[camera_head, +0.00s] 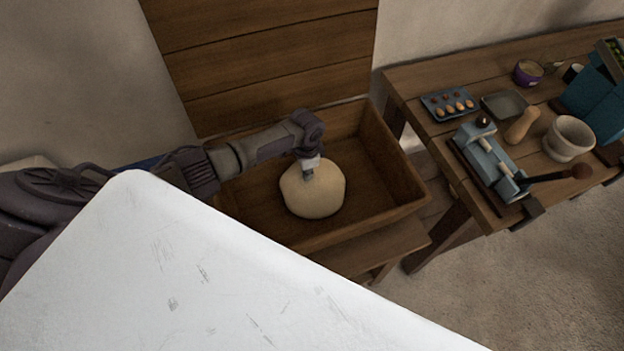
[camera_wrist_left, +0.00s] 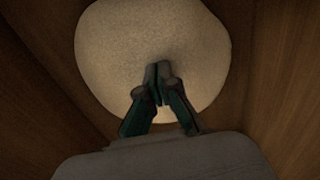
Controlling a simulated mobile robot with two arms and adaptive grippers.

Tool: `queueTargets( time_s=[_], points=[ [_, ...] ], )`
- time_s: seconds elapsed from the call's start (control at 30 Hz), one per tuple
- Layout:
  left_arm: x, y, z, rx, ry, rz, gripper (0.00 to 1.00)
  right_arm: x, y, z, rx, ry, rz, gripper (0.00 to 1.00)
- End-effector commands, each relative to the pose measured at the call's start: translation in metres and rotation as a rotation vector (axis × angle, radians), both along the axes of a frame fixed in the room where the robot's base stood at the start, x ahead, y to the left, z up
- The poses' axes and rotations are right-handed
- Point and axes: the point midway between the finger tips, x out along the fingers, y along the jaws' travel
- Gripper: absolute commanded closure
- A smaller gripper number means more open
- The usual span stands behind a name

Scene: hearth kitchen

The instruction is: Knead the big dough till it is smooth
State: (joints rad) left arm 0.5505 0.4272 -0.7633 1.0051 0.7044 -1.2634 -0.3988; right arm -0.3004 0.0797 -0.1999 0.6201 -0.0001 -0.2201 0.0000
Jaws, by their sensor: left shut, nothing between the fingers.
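The big dough (camera_head: 318,193) is a pale, rounded lump on the floor of a wooden trough (camera_head: 404,213). Its outline looks mostly smooth. My left gripper (camera_head: 308,176) reaches in from the left and points down at the dough's upper left part. In the left wrist view, the left gripper (camera_wrist_left: 158,72) is shut and empty, with its fingertips over the dough (camera_wrist_left: 120,45). I cannot tell whether the tips touch it or press in. My right gripper is not in view.
A wooden bench (camera_head: 400,85) at the right bears a muffin tray (camera_head: 448,104), a grey pan (camera_head: 504,104), a stone mortar (camera_head: 568,138) and a blue-grey device (camera_head: 485,160). The trough's walls surround the dough. A white panel covers the lower left.

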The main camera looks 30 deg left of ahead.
Motion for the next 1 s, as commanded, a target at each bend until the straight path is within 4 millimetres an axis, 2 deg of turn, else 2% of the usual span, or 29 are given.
queueTargets(
  time_s=[1.0],
  points=[
    [-0.0009,0.0006,-0.0071,0.001,0.002,0.000,1.00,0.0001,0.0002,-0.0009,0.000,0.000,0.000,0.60]
  ],
)
